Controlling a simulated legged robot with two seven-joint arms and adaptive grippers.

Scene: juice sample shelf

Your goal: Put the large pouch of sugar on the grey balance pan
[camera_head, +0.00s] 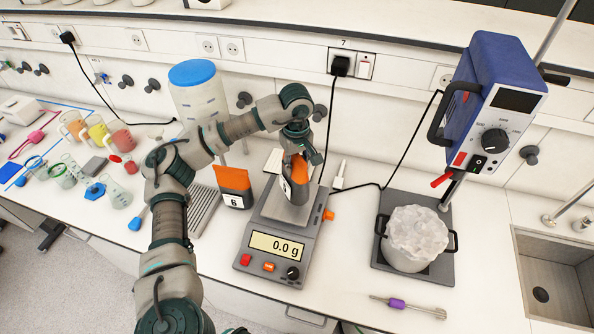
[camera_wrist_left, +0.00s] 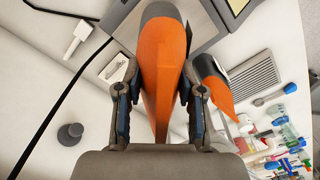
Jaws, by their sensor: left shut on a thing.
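My left gripper (camera_head: 297,150) is shut on an orange-topped grey pouch (camera_head: 297,183) with a white label. It holds the pouch upright over the grey balance pan (camera_head: 268,208). The balance display reads 0.0 g; whether the pouch's base touches the pan I cannot tell. In the left wrist view the pouch's orange top (camera_wrist_left: 160,75) lies between the fingers (camera_wrist_left: 160,100). A second orange-and-grey pouch (camera_head: 234,180), labelled 6, stands just left of the balance; it also shows in the wrist view (camera_wrist_left: 214,85). My right gripper is not in view.
A blue-lidded container (camera_head: 193,95) stands behind my arm. A ribbed grey plate (camera_head: 204,208) lies left of the balance. To the right are an ice-filled pot (camera_head: 415,240), a blue instrument (camera_head: 490,100) on a stand, and a sink (camera_head: 555,265). Glassware crowds the left.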

